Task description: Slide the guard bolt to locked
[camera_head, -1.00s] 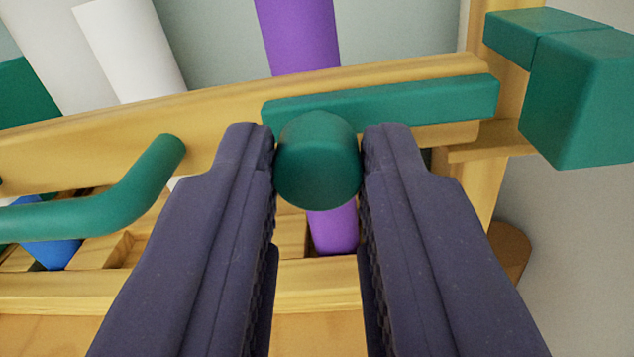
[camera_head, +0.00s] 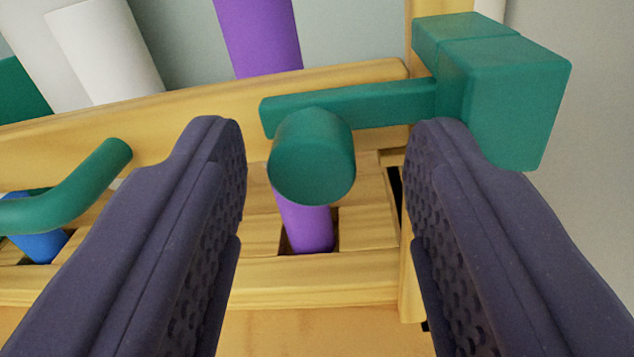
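The green guard bolt (camera_head: 385,104) lies along the wooden rail. Its right end meets the green block (camera_head: 505,92) at the right post and passes out of sight there. Its round green knob (camera_head: 312,157) sticks out toward me near the bolt's left end. My gripper (camera_head: 325,140) is open, with one dark finger on each side of the knob. Gaps show between the knob and both fingers, the wider one on the right. Nothing is held.
A bent green handle (camera_head: 75,193) is at the left on the wooden rail (camera_head: 190,108). A purple roll (camera_head: 260,38), a white roll (camera_head: 105,50) and a blue roll (camera_head: 38,243) stand in the wooden rack (camera_head: 320,282). The wall at right is clear.

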